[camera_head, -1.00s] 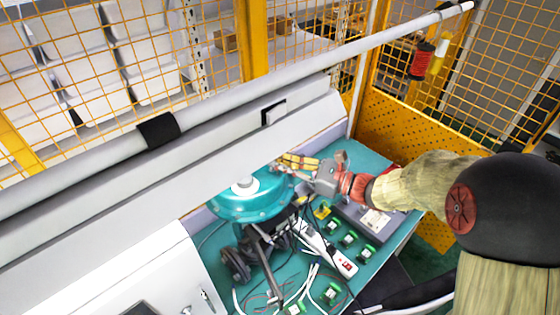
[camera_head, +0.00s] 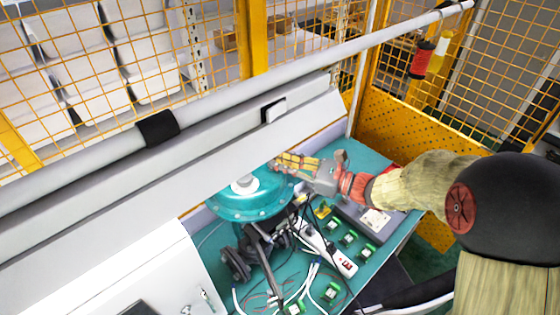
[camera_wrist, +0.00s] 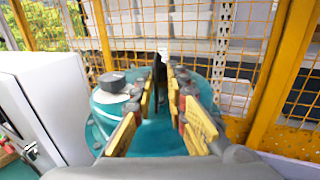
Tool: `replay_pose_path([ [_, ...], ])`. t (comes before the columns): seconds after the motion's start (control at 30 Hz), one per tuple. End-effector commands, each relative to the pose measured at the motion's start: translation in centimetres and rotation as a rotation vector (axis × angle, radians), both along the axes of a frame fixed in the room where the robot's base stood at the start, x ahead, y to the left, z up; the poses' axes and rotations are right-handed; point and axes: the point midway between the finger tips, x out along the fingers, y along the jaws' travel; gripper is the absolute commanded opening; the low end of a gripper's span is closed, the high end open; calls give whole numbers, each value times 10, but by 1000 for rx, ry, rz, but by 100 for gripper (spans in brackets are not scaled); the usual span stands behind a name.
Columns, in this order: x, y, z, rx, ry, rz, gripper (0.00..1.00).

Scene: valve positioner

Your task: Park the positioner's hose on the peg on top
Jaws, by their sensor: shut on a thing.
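The teal round valve positioner (camera_head: 250,207) stands on the bench, with a white knob (camera_head: 243,184) on top. In the wrist view its teal body (camera_wrist: 103,122) lies below and left of my fingers, and the knob (camera_wrist: 112,88) has a dark cap. My gripper (camera_head: 277,164) is above the positioner's right far side. In the wrist view my gripper (camera_wrist: 161,78) has yellow finger pads near a narrow dark upright piece (camera_wrist: 162,52), which looks like the hose. The fingers hide most of the hold. I cannot make out the peg clearly.
A white sloped panel (camera_head: 150,190) runs close behind the positioner. The bench (camera_head: 372,165) carries a power strip (camera_head: 335,258), several green modules (camera_head: 348,238) and loose cables in front and right. A yellow mesh fence (camera_head: 255,45) stands behind.

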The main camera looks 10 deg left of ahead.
Motion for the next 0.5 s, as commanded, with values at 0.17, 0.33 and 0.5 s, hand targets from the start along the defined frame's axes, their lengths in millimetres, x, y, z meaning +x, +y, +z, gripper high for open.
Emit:
replay_pose_path([
  [0.17,0,0,-1,0,0,0,0],
  [0.33,0,0,-3,0,0,0,0],
  [0.5,0,0,-5,0,0,0,0],
])
